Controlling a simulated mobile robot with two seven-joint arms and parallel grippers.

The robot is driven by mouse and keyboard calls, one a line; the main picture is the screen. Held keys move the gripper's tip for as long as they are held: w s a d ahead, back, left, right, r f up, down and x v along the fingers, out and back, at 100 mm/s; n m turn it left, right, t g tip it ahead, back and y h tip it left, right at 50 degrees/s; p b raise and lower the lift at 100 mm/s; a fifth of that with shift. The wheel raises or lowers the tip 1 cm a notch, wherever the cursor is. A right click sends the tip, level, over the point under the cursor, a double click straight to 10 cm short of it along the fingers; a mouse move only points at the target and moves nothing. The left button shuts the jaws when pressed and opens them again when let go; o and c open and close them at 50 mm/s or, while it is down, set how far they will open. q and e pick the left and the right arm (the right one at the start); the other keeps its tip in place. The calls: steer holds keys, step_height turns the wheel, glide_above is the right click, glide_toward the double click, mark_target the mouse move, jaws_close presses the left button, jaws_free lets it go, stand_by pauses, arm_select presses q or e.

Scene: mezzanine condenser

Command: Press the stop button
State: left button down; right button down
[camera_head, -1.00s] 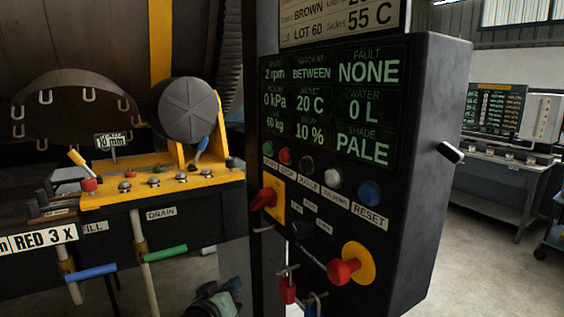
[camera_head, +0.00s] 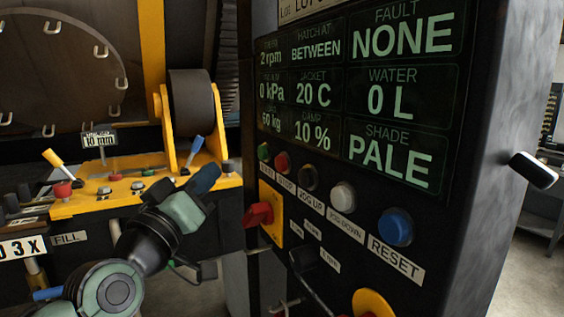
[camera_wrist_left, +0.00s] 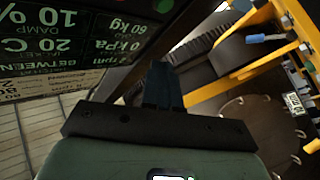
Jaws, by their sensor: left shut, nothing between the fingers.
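My left gripper (camera_head: 210,176) is left of the panel, in front of the yellow machine deck, apart from the stop button. Its fingers are shut together with nothing between them. In the left wrist view the shut fingers (camera_wrist_left: 163,84) point up the picture, with the upside-down display at the left.
A white jog-down button (camera_head: 342,196) and blue reset button (camera_head: 396,227) continue the row. A red switch (camera_head: 259,214) on a yellow plate juts out below the stop button. Levers (camera_head: 197,148) stand on the yellow deck (camera_head: 120,196) at left.

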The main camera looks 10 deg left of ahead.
mark_target(281, 164)
arm_select(q)
steer(key=shift+s, duration=0.15)
steer(key=w+d+p, duration=0.5)
steer(key=d+p, duration=0.2)
steer(key=p, duration=0.1)
steer(key=shift+d, duration=0.15)
steer(key=shift+w+d, duration=0.1)
stand_by(2.0)
steer(key=shift+w+d+p, duration=0.2)
steer(key=shift+d+p, duration=0.05)
steer(key=shift+p, duration=0.15)
